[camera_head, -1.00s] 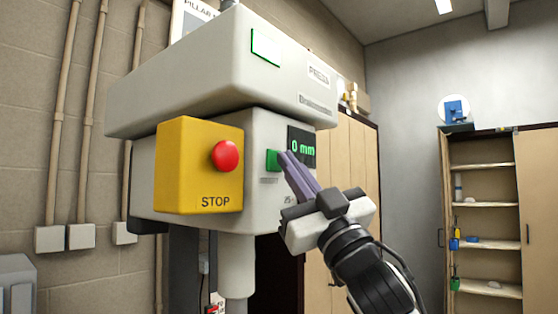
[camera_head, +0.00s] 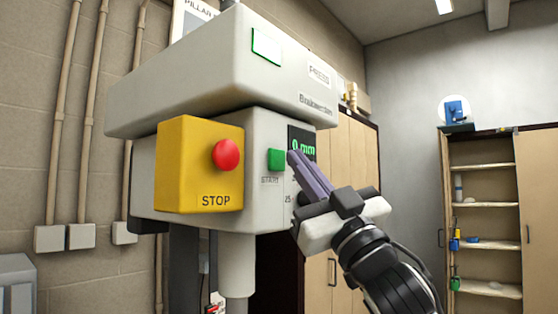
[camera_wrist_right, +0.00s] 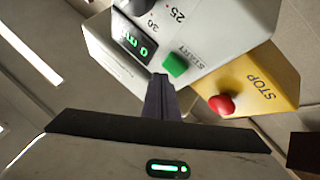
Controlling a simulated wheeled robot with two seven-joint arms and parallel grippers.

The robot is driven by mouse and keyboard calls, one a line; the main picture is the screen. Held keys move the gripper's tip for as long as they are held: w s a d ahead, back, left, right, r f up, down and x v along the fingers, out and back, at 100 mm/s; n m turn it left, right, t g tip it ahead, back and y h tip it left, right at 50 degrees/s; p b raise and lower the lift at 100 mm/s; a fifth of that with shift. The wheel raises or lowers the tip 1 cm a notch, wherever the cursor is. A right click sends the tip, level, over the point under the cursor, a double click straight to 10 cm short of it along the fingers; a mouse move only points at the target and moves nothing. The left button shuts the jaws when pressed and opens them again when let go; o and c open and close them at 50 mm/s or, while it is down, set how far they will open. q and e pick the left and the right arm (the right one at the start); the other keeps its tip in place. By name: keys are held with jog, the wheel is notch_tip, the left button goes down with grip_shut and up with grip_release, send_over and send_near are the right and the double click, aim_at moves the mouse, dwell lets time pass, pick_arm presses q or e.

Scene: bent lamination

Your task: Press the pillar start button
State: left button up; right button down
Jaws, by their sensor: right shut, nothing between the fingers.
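The green START button (camera_head: 276,159) is on the front of the grey press head, right of the yellow STOP box (camera_head: 198,170) with its red button (camera_head: 226,155). It also shows in the right wrist view as a green block (camera_wrist_right: 175,65). My right gripper (camera_head: 293,157) is shut and empty. Its fingertips are just right of the START button in the head view, in front of the lower part of the display (camera_head: 301,143). In the right wrist view the fingertips (camera_wrist_right: 161,78) are beside the button, with a small gap showing. My left gripper is not in view.
The press's upper housing (camera_head: 215,75) overhangs the button panel. A wooden cabinet (camera_head: 345,200) stands behind my right arm, and open shelves (camera_head: 485,205) stand at the far right. Pipes and boxes line the left wall. The space right of the press is open.

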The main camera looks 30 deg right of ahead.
jog(key=shift+s+d+b, duration=0.15)
jog(key=shift+s+d, duration=0.15)
jog(key=shift+s, duration=0.45)
jog(key=shift+s+d+b, duration=0.1)
jog(key=shift+s+d, duration=0.2)
jog(key=shift+s, duration=0.45)
jog(key=shift+s+d+b, duration=0.15)
jog(key=shift+s+d, duration=0.15)
jog(key=shift+s, duration=0.45)
